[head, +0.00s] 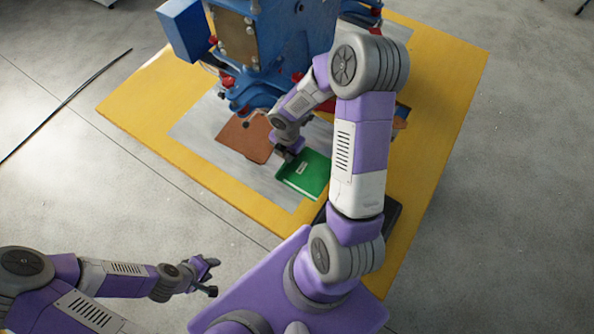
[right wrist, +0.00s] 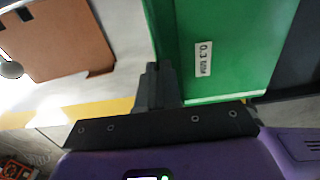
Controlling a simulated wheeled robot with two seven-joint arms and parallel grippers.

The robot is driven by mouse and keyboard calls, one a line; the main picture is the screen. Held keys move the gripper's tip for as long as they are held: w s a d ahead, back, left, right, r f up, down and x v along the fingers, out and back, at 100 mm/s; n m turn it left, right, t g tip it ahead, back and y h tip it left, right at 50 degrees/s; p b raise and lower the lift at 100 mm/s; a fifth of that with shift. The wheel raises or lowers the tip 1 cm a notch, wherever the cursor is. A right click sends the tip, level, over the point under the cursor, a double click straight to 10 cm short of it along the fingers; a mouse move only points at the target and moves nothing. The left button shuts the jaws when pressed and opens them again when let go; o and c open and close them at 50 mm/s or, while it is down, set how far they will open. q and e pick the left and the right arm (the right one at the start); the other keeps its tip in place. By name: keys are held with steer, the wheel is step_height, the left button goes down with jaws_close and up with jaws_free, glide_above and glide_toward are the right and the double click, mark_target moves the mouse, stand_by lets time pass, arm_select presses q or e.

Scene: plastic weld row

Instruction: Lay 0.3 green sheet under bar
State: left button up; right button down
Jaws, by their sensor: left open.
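The green sheet (head: 305,175), with a white label, lies at the near edge of the grey plate (head: 210,130). In the right wrist view it (right wrist: 225,50) fills the upper middle and its label reads 0.3 mm. My right gripper (head: 287,153) is at the sheet's upper left edge. In the right wrist view its dark fingers (right wrist: 158,88) are close together and look shut on the raised edge. My left gripper (head: 208,272) is open and empty, over the floor. The bar cannot be made out clearly under the blue machine (head: 275,45); my right arm hides part of that area.
A brown sheet (head: 246,137) lies left of the green one, also visible in the right wrist view (right wrist: 55,40). A dark tray or pad (head: 388,216) is at the right, partly behind my arm. The yellow tabletop (head: 440,110) is bare at the right. A cable (head: 65,103) lies on the floor.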

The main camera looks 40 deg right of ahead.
step_height(320, 180, down, 8)
steer(key=b, duration=0.3)
steer(key=shift+s+f, duration=0.1)
steer(key=shift+f, duration=0.4)
steer(key=shift+r, duration=0.1)
steer(key=shift+f, duration=0.2)
steer(key=c, duration=1.3)
jaws_free()
steer(key=shift+c, duration=0.2)
steer(key=shift+r, duration=0.1)
